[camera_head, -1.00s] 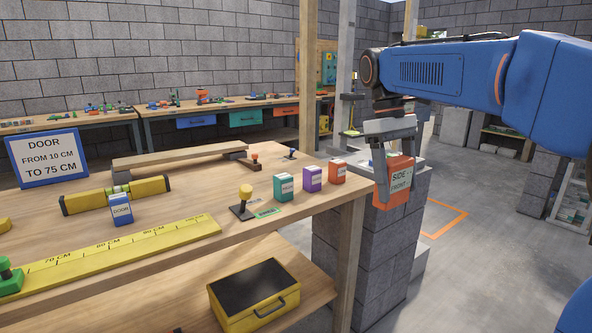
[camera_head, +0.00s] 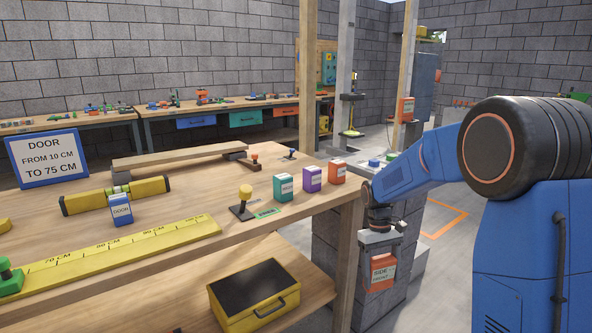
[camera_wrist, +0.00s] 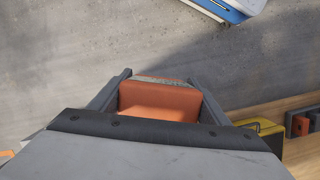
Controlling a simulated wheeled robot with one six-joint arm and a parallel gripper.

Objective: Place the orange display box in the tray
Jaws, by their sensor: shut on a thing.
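The orange display box (camera_head: 383,272), with a pale label reading SIDE and FRONT, hangs upright below my gripper (camera_head: 381,248). In the wrist view, the box (camera_wrist: 160,103) sits between the two grey fingers, which are shut on it. It is in front of the grey block pillar, right of the workbench leg and below the bench top. I cannot tell its exact distance from the pillar. No tray can be made out for certain; a pale surface with blue and green items (camera_head: 378,161) shows on the pillar top, partly hidden by my arm.
The wooden workbench (camera_head: 200,255) carries teal (camera_head: 284,188), purple (camera_head: 312,178) and another orange box (camera_head: 337,172) near its right edge. A yellow toolbox (camera_head: 255,305) stands on its lower shelf. Another orange box (camera_head: 405,109) is at the back post. Open floor lies right of the pillar.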

